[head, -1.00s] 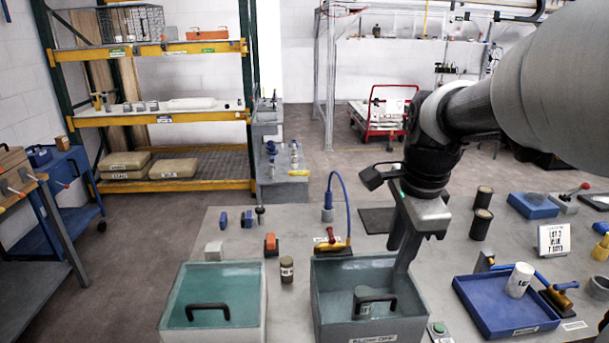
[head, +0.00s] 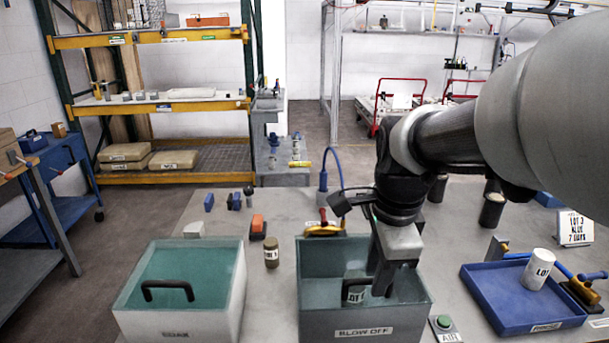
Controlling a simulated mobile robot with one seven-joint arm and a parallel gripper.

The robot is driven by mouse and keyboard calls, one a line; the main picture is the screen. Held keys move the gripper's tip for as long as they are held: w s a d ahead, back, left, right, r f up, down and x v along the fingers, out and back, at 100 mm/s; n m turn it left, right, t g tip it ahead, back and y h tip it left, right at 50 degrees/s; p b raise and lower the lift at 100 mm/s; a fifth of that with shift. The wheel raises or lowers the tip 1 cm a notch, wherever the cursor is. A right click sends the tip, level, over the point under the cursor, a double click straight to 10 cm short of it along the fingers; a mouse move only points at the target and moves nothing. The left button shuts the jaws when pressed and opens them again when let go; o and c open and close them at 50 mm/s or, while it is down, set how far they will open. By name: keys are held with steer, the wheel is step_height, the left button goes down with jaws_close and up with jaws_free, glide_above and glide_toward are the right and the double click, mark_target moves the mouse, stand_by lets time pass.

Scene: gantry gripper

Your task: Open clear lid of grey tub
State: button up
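The grey tub (head: 320,322), labelled BLOW-OFF, stands at the front middle of the table. A pale labelled cylinder (head: 356,294) shows behind the handle, seemingly through the lid. My gripper (head: 381,290) points down over the right part of the lid, with its fingers at the handle's right end. Whether the fingers touch or clasp the handle cannot be told; their gap is hidden.
A white tub (head: 178,325) labelled SOAK, with a similar lid, stands to the left. A small brown jar (head: 271,253) stands between the tubs. A blue tray (head: 497,308) with a white cylinder (head: 538,269) lies right. A green button box (head: 445,327) sits beside the grey tub.

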jaws_close()
steer(key=shift+r, duration=0.15)
